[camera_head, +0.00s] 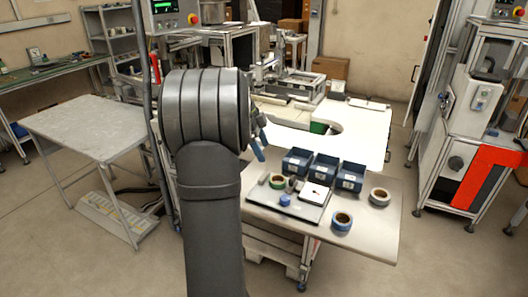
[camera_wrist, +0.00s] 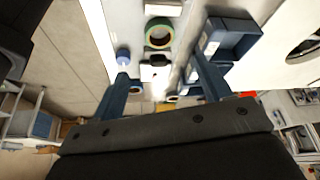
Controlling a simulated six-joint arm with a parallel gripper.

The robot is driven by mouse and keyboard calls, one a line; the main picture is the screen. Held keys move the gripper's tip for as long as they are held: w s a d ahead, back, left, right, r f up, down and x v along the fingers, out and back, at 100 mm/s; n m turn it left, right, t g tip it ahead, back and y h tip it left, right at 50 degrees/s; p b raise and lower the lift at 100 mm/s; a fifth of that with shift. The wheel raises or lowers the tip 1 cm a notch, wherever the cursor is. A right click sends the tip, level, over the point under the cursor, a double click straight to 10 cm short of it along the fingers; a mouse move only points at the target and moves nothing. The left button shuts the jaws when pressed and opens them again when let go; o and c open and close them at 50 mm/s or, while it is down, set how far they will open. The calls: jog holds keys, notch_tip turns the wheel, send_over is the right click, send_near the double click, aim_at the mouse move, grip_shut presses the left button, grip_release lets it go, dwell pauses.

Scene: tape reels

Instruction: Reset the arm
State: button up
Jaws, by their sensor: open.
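My gripper (camera_wrist: 160,68) is open in the wrist view, with its two blue fingers wide apart and nothing between them. In the head view my arm hides most of the gripper, and only a blue finger part (camera_head: 258,150) shows beside it, above the table's back left. A green tape reel (camera_head: 277,181) lies by the dark board; a green-edged reel (camera_wrist: 159,33) shows beyond the fingertips in the wrist view. A blue tape reel (camera_head: 342,221) and a pale tape reel (camera_head: 379,197) lie on the table's right part.
A white machine bench (camera_head: 362,135) stands behind. A grey side table (camera_head: 90,125) at left is bare.

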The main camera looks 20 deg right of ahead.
aim_at(276, 177)
jog(key=x, duration=1.2)
jog(key=shift+s+d+f, duration=0.1)
jog(key=shift+s+f, duration=0.05)
jog(key=shift+f, duration=0.1)
notch_tip(276, 177, up, 4)
jog(key=shift+f, duration=0.25)
jog(key=shift+r, duration=0.45)
